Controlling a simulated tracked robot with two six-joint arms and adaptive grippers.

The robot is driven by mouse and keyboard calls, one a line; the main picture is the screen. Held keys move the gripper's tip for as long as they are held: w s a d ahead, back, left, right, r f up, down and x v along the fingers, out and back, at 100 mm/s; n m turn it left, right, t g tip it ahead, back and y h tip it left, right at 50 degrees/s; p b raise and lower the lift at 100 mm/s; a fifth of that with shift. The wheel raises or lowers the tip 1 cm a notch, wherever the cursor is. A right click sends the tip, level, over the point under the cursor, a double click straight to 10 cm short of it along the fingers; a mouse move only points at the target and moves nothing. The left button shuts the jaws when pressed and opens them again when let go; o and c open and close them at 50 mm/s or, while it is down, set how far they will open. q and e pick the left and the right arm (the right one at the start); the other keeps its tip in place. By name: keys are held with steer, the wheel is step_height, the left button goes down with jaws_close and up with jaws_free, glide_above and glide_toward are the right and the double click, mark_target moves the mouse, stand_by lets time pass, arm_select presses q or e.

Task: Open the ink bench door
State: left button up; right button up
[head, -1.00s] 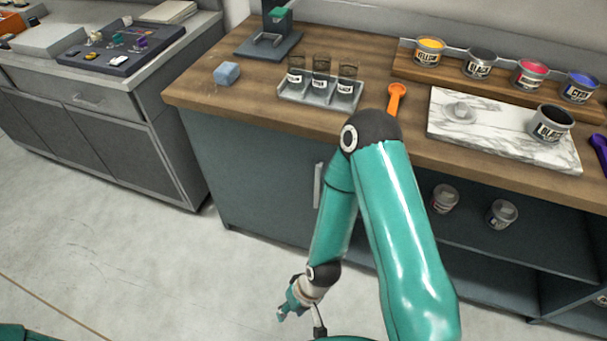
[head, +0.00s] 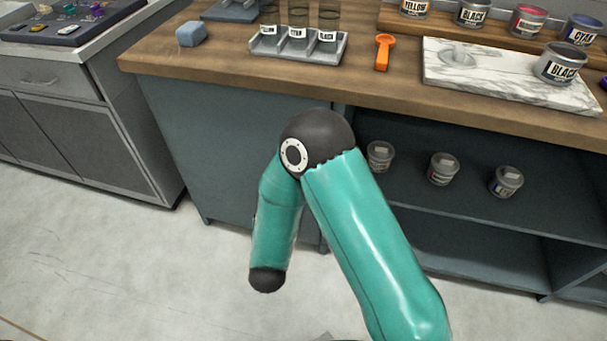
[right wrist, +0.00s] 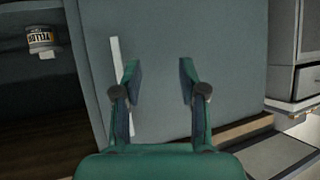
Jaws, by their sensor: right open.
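The ink bench door (head: 215,150) is the grey-blue front panel under the left part of the wooden bench top. In the head view it looks flush with the bench, partly hidden by my right arm, which also covers the handle. In the right wrist view, the door (right wrist: 230,60) fills the middle. Its pale bar handle (right wrist: 117,60) runs beside and partly behind the left finger. My right gripper (right wrist: 159,82) is open with nothing between its fingers, facing the door; contact with the handle cannot be told. My left gripper is in neither view.
An open shelf (head: 400,205) with several small jars lies right of the door. The bench top (head: 200,68) carries a vial rack (head: 265,50), an orange scoop (head: 383,52), a marble slab (head: 450,77) and ink cans. A grey cabinet (head: 60,140) stands left. Floor in front is clear.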

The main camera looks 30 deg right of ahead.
step_height(320, 180, up, 5)
steer(key=s+d+m+t+h+b, duration=0.1)
steer(key=s+d+m+h+b, duration=0.15)
steer(key=h+b, duration=0.35)
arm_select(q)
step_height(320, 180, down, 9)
arm_select(e)
steer(key=w+d+h, duration=0.1)
steer(key=w+d, duration=1)
steer(key=d, duration=0.2)
steer(key=shift+r+h, duration=0.3)
steer(key=shift+r, duration=0.1)
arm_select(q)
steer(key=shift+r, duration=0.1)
arm_select(e)
steer(key=shift+w+m, duration=0.1)
steer(key=shift+m, duration=0.15)
jaws_close()
